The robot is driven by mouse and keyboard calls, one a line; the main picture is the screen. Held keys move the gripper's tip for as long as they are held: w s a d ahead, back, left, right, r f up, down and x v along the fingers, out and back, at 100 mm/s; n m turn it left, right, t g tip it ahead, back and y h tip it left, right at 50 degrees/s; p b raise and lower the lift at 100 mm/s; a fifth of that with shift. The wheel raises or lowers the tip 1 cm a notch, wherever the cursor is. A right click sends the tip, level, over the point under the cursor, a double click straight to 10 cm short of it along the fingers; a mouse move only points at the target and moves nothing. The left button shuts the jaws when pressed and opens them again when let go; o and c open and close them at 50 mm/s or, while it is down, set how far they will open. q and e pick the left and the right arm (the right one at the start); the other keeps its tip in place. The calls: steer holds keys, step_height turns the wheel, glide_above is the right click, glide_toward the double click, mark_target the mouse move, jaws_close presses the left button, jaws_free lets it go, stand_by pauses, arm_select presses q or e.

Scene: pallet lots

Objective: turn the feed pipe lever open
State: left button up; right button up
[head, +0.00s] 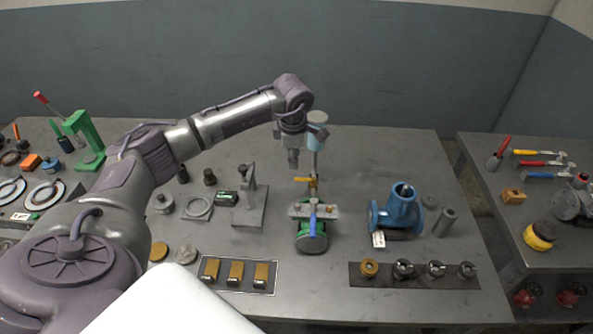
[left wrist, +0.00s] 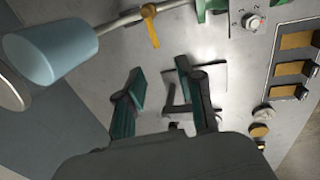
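A yellow lever (head: 306,180) sits on a thin grey pipe (head: 315,163) that runs down from a light blue cup (head: 317,118). In the left wrist view the yellow lever (left wrist: 151,27) stands crosswise to the pipe (left wrist: 118,23), with the cup (left wrist: 52,50) at the left. My left gripper (head: 293,160) hangs just left of the pipe and above the lever in the head view. In the left wrist view its two fingers (left wrist: 161,82) are spread with nothing between them, apart from the lever. My right gripper is not in view.
A green pump (head: 311,242) with a blue handle (head: 312,219) stands in front of the pipe. A blue housing (head: 402,209) stands to its right. A grey stand (head: 250,205) is at the left. A tray (head: 270,288) with yellow blocks lies at the front. The table's back right is clear.

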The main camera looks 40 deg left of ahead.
arm_select(q)
steer(key=p, duration=0.1)
glide_above(296, 178)
steer(key=s, duration=0.2)
steer(key=s+x, duration=0.1)
steer(key=x, duration=0.3)
steer(key=f, duration=0.1)
steer(key=w+f, duration=0.1)
steer(key=f, duration=0.1)
steer(key=w+d+f+p, duration=0.1)
steer(key=shift+f, duration=0.3)
steer(key=shift+a+f, duration=0.15)
steer(key=shift+f, duration=0.55)
steer(key=shift+c, duration=0.5)
steer(key=shift+r, duration=0.1)
steer(key=c, duration=0.5)
jaws_close()
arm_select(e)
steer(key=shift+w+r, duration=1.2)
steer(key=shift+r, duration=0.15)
